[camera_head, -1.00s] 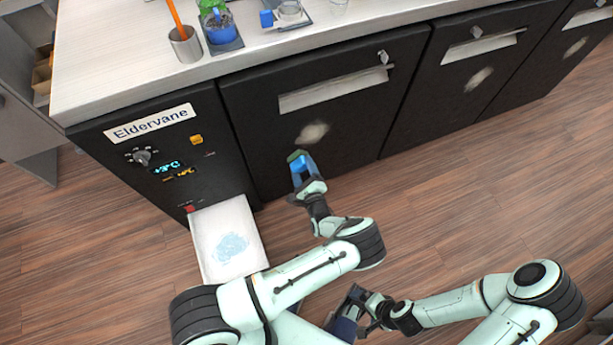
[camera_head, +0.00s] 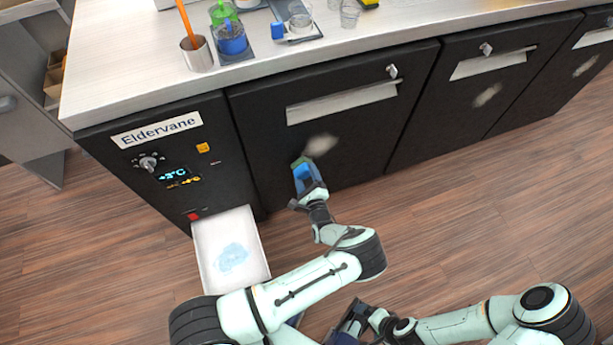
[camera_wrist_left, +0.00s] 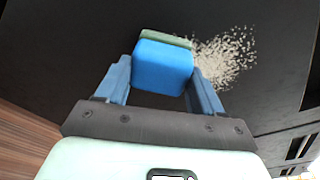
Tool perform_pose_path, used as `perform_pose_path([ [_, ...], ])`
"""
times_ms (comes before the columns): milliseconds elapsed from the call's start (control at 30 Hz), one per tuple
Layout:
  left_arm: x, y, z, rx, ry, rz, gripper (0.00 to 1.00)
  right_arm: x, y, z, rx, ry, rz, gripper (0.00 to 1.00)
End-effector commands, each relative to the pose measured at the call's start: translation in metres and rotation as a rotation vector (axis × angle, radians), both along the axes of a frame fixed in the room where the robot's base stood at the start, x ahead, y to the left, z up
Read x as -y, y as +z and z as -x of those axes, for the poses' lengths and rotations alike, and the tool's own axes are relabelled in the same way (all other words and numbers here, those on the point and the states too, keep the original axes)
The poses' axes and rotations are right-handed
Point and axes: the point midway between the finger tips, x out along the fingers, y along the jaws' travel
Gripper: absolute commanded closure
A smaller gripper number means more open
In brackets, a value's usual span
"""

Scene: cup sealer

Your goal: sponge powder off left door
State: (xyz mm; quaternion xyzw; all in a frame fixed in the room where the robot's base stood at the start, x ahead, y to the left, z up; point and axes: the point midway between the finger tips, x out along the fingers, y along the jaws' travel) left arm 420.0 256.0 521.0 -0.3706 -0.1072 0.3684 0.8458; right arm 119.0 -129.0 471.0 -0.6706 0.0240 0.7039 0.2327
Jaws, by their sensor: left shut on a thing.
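The left door (camera_head: 285,145) is a black cabinet front with a pale powder patch (camera_head: 320,145) on it; the left wrist view shows the patch as loose specks (camera_wrist_left: 225,56). My left gripper (camera_head: 306,176) is shut on a blue sponge (camera_wrist_left: 162,66) with a green layer on its far side. The sponge is at the door, just left of and below the powder in the head view. In the wrist view it partly covers the patch's left edge. Whether it touches the door is unclear. My right gripper (camera_head: 352,318) is low near the bottom edge; its fingers are hard to make out.
Two other doors to the right carry powder patches (camera_head: 487,95) (camera_head: 585,66). A white tray (camera_head: 215,228) with pale blue stuff juts out below the control panel (camera_head: 170,165). Cups stand on the countertop (camera_head: 130,60). Wood floor in front is open.

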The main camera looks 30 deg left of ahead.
Motion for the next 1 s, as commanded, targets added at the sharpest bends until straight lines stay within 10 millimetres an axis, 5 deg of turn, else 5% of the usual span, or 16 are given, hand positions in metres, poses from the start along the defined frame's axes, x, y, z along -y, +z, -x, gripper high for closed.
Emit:
perform_pose_path([
  [1000,-0.004,-0.001,-0.018,0.003,0.0,0.002,0.62,0.0,-0.008,0.001,-0.003,0.0,0.0,0.04],
])
